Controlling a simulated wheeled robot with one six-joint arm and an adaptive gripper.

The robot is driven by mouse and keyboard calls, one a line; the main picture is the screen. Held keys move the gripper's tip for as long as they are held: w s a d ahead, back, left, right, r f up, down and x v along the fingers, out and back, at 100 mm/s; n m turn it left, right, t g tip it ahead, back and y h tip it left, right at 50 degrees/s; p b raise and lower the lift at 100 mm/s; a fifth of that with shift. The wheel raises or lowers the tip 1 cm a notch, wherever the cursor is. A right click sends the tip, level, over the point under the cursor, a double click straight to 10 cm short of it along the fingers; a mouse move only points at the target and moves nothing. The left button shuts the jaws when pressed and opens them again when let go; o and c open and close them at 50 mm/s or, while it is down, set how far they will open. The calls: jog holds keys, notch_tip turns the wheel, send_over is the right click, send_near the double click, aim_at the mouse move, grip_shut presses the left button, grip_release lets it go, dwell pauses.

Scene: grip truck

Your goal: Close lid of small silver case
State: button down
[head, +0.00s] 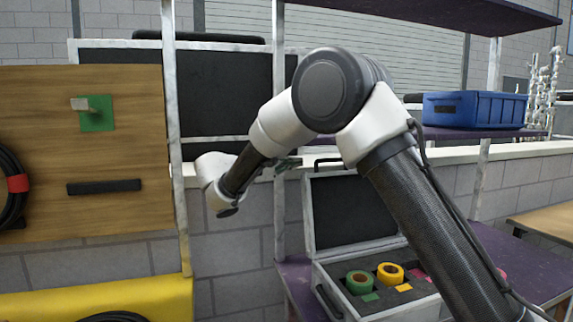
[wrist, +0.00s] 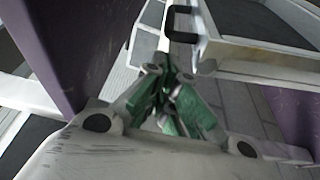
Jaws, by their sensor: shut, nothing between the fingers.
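The small silver case (head: 322,283) stands on a purple shelf, partly hidden behind my arm. Its lid (head: 308,215) is open and stands roughly upright, with a dark inner lining and a black handle (head: 328,161) on its top edge. The base holds dark foam with green, yellow and pink tape rolls. My gripper (head: 289,165) is up beside the lid's top left corner in the head view. In the wrist view the green-fingered gripper (wrist: 172,88) is shut and empty, with a silver frame and black handle (wrist: 184,22) just beyond it; I cannot tell whether they touch.
A larger open silver case (head: 120,47) stands behind the white rack posts (head: 279,120). A wooden board (head: 110,155) is at left, and a blue crate (head: 474,110) sits on a shelf at right. The purple shelf (head: 530,265) has free room at right.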

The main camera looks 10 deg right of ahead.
jog(key=shift+x, duration=2.6)
